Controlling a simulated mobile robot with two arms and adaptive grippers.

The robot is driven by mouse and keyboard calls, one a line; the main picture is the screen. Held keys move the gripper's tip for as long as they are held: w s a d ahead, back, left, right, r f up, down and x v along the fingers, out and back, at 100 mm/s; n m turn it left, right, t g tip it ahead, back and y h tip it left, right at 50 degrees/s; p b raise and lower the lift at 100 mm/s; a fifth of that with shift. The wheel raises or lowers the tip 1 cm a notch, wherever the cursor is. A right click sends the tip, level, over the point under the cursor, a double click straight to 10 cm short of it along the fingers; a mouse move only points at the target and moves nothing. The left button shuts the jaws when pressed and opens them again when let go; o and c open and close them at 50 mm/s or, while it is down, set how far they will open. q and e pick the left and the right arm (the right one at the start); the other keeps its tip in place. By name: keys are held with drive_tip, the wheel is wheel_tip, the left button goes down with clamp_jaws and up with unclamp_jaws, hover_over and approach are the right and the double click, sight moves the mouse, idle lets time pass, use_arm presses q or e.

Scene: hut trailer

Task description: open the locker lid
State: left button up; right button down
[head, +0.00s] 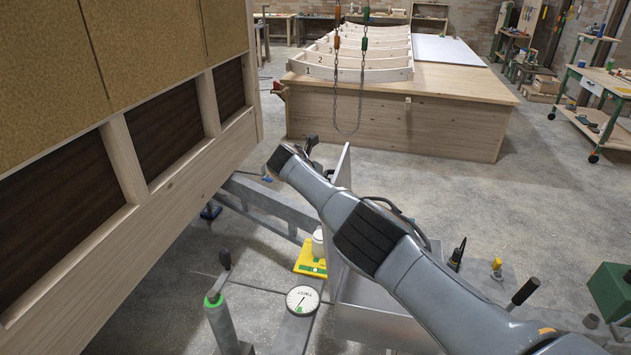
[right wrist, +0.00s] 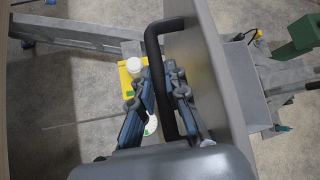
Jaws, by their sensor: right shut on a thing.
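The locker is a grey metal box (head: 375,318), partly hidden behind my right arm in the head view. Its lid (head: 343,167) stands up steeply, seen nearly edge-on; its grey face fills the middle right of the right wrist view (right wrist: 212,75). The lid's black bar handle (right wrist: 153,45) runs down between the fingers of my right gripper (right wrist: 158,80), which is shut on it. In the head view the fingers are mostly hidden behind the arm's end. My left gripper is out of view.
A wood-framed wall panel (head: 140,165) stands close on the left. A yellow tray (head: 312,258) with a white jar (head: 318,241), a round dial (head: 302,299) and a green-ringed post (head: 220,315) are left of the locker. Chains (head: 336,80) hang behind it. Open floor lies beyond.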

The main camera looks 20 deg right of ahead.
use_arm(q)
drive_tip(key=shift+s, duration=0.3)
use_arm(e)
drive_tip(key=shift+s+d+f, duration=0.15)
drive_tip(key=shift+d, duration=0.05)
drive_tip(key=c, duration=1.3)
unclamp_jaws()
drive_tip(key=shift+c, duration=0.2)
drive_tip(key=shift+s+a+r, duration=0.15)
drive_tip(key=shift+a+r, duration=0.35)
drive_tip(key=shift+r, duration=0.1)
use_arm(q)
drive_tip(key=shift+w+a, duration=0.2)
use_arm(e)
drive_tip(key=v, duration=1)
drive_tip(key=shift+s, duration=0.25)
drive_tip(key=shift+a, duration=0.1)
